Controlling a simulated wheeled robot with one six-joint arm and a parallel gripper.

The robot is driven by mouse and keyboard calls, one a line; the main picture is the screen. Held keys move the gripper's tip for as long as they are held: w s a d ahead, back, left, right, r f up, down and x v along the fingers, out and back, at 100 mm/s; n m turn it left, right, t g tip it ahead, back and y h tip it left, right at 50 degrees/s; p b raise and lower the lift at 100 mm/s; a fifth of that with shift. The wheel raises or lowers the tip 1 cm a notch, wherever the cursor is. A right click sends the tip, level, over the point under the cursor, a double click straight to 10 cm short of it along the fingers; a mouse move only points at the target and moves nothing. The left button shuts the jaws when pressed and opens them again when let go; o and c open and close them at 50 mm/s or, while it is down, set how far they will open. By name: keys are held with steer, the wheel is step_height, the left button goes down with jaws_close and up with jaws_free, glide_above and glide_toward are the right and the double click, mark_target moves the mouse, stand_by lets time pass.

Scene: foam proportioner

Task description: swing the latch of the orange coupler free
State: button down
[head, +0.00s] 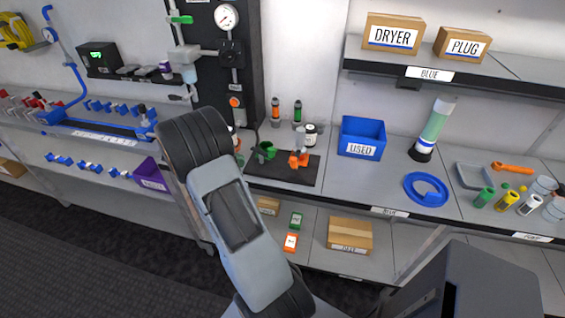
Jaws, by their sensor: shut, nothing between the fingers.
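An orange piece (298,159), which looks like the orange coupler, stands on a dark mat (285,178) on the workbench, right of the arm. Its latch is too small to make out, so I cannot tell its position. A similar green piece (263,151) stands to its left on the same mat. My arm rises through the middle of the head view, and its black upper joint covers part of the bench left of the mat. My gripper does not show; no fingertips can be seen.
A blue bin labelled USED (362,137) stands right of the mat. A black panel with a gauge (227,17) rises behind my arm. A blue ring (426,189) lies further right.

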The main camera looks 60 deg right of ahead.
steer(key=shift+d+f+g, duration=0.15)
steer(key=shift+d+g, duration=0.15)
steer(key=shift+d, duration=0.2)
steer(key=shift+r+p+x, duration=0.2)
steer(key=shift+p+x, duration=0.1)
steer(key=shift+x, duration=2)
steer(key=shift+r+p+x, duration=0.2)
steer(key=shift+p+x, duration=0.15)
steer(key=shift+x, duration=1.9)
steer(key=shift+r+p+x, duration=0.15)
steer(key=shift+p+x, duration=0.15)
steer(key=shift+x, duration=2)
steer(key=shift+s+d, duration=0.1)
steer(key=shift+d, duration=0.05)
steer(key=shift+s, duration=0.15)
